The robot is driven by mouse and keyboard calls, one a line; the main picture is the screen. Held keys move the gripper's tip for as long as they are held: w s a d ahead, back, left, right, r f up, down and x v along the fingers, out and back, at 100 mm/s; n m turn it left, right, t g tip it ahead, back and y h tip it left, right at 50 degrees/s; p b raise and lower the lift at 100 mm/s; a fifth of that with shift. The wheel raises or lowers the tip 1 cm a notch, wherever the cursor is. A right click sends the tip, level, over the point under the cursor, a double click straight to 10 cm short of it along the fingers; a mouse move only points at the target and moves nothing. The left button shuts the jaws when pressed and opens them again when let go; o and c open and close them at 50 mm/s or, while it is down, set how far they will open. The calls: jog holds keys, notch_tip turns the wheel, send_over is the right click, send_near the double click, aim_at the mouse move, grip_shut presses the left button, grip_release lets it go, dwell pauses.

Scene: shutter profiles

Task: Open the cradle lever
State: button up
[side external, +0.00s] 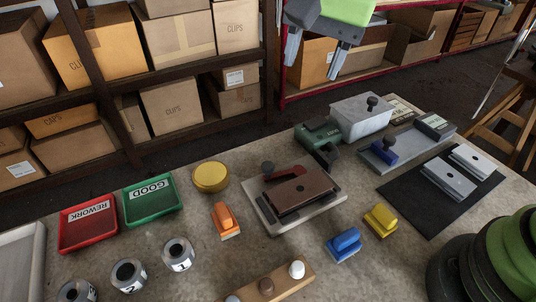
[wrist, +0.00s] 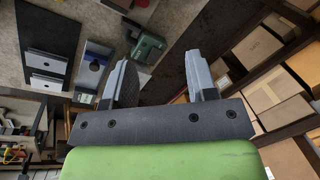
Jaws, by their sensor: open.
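A pale base plate (side external: 331,208) in the middle of the table carries a brown block (side external: 300,192) and a dark red piece (side external: 285,174). A dark round knob (side external: 268,168) stands at its back left corner; I cannot tell for sure whether this is the cradle lever. My gripper (side external: 312,68) is open and empty, high above and behind the table's far edge, well away from the plate. In the wrist view its two fingers (wrist: 157,60) are spread apart with nothing between them. The pale plate cannot be made out in the wrist view.
Behind the plate are a green device (side external: 318,138), a lidded box (side external: 361,120) and a grey plate with a blue block (side external: 384,150). A black mat (side external: 432,212) holds metal profiles. Orange (side external: 226,220), blue (side external: 343,244) and yellow (side external: 380,220) handled pieces stand nearby.

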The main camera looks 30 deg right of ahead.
jog(key=m+g+h, duration=0.1)
jog(key=m+g, duration=0.1)
send_near(268, 165)
notch_tip(268, 165, down, 9)
jog(key=shift+s+a+f, duration=0.1)
grip_shut()
